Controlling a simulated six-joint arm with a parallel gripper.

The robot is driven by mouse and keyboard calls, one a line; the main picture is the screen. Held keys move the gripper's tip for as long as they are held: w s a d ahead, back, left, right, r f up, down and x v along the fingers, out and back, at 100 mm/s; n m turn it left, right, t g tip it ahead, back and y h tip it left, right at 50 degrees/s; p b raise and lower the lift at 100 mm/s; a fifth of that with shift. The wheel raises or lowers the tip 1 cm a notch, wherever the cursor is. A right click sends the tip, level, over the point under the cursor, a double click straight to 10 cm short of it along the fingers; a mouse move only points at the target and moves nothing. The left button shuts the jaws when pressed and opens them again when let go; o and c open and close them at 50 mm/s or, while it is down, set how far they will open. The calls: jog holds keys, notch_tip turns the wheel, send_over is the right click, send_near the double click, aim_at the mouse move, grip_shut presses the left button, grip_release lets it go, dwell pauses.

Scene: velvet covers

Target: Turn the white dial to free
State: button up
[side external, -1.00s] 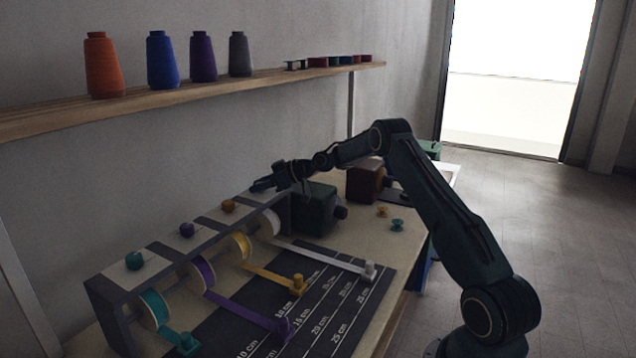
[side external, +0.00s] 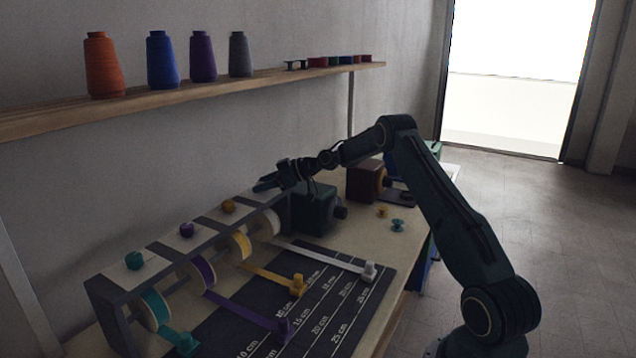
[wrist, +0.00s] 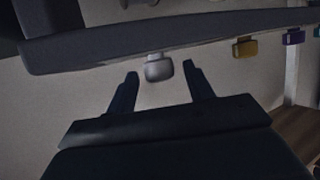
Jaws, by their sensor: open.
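The white dial (wrist: 158,68) shows in the wrist view as a pale grey knob on the edge of the dark-edged rack (wrist: 95,50). My gripper (wrist: 160,74) is open, with one fingertip on each side of the knob and visible gaps. In the side view my gripper (side external: 264,184) is at the far end of the rack (side external: 160,248), and the white dial is hidden there. The white reel (side external: 270,224) hangs below, its white ribbon (side external: 325,256) drawn out to a pale end piece (side external: 370,271). I cannot read any dial marking.
Yellow (side external: 228,206), purple (side external: 187,230) and teal (side external: 134,260) dials line the rack. A dark green machine (side external: 314,210) stands close beside my gripper, with a brown one (side external: 366,181) behind. A shelf (side external: 270,78) with thread cones runs above. The ruled mat (side external: 335,310) has open room.

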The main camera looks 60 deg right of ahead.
jog(key=v, duration=1.2)
jog(key=shift+s+r, duration=0.1)
jog(key=s+a+r+g+h, duration=0.15)
jog(key=s+a+r, duration=0.35)
jog(key=a, duration=0.7)
jog(key=s+a+r+g+h, duration=0.1)
jog(key=s+a+r+g, duration=0.4)
jog(key=a, duration=0.7)
jog(key=s+a+f+m+h, duration=0.1)
jog(key=s+a, duration=0.3)
jog(key=s, duration=0.8)
jog(key=s+a+f+m+h, duration=0.1)
jog(key=s+a+m, duration=0.2)
jog(key=s, duration=1)
jog(key=shift+a+m+h, duration=0.3)
jog(key=shift+a+h, duration=0.05)
jog(key=shift+a, duration=0.1)
